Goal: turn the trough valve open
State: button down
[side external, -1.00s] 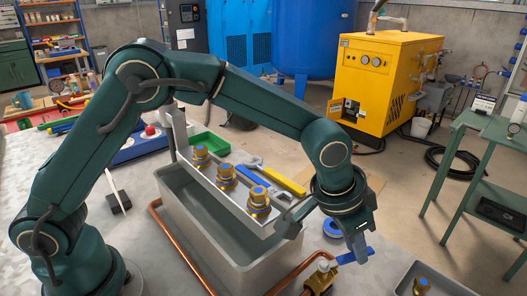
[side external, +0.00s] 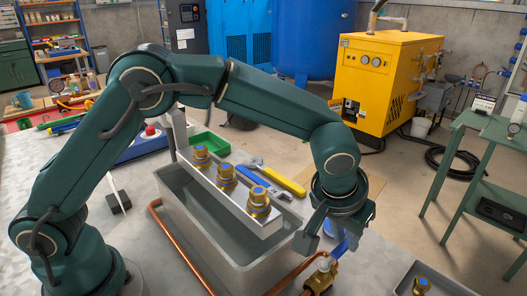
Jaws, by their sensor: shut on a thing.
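The trough valve (side external: 318,282) is a brass body on the copper pipe at the front right corner of the grey trough (side external: 222,252). Its blue lever handle (side external: 341,249) points up and to the right in the picture, away from the white stem top. My gripper (side external: 332,240) points down over the lever and is shut on it. The fingers and wrist hide part of the lever's outer end. The copper pipe (side external: 178,248) runs along the trough's near side and reaches the valve.
A metal bar with brass fittings (side external: 227,178) lies across the trough. A wrench and a yellow-handled tool (side external: 285,181) lie behind it. A grey tray (side external: 440,285) with a brass fitting is at the front right.

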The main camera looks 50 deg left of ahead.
aim_at(336, 253)
jog(key=shift+a, duration=0.1)
jog(key=c, duration=0.8)
grip_release()
jog(key=shift+r, duration=0.15)
jog(key=shift+v, duration=2.5)
